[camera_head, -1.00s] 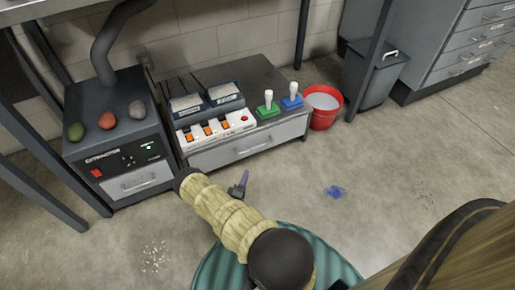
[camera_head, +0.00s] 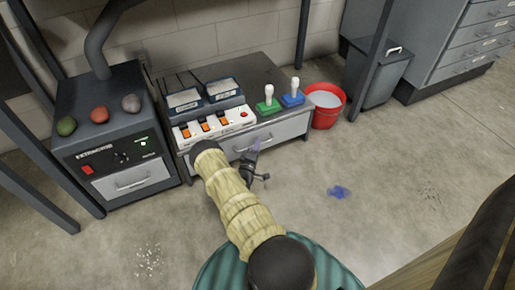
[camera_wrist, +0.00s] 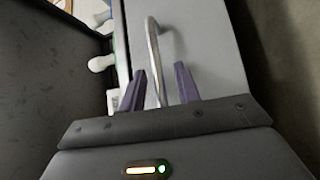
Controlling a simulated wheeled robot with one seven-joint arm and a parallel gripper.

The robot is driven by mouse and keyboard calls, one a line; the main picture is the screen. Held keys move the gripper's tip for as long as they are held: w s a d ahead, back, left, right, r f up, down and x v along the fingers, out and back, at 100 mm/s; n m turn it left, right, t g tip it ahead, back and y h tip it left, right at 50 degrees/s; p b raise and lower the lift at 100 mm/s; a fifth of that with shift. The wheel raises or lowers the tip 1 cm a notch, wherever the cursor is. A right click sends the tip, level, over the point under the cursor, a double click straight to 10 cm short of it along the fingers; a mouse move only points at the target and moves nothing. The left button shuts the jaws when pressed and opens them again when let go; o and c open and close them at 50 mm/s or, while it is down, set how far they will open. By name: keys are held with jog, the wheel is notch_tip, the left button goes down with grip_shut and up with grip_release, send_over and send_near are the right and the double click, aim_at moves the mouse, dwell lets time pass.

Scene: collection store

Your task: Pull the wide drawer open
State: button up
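The wide drawer (camera_head: 288,130) has a light grey front below the low bench top and looks closed. Its metal handle is partly hidden by my gripper (camera_head: 257,148) in the head view. In the wrist view, the drawer front (camera_wrist: 205,45) fills the upper middle, with the bar handle (camera_wrist: 153,45) standing off it. My gripper (camera_wrist: 160,70) is open, with one purple finger on each side of the handle. I see a gap between each finger and the bar, so it is not gripped.
The extractor cabinet (camera_head: 115,150) stands left, and a red bucket (camera_head: 325,112) stands right. The floor (camera_head: 300,205) in front is mostly clear, with a blue stain.

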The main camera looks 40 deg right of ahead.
jog(key=shift+d, duration=0.15)
jog(key=shift+c, duration=0.3)
grip_shut()
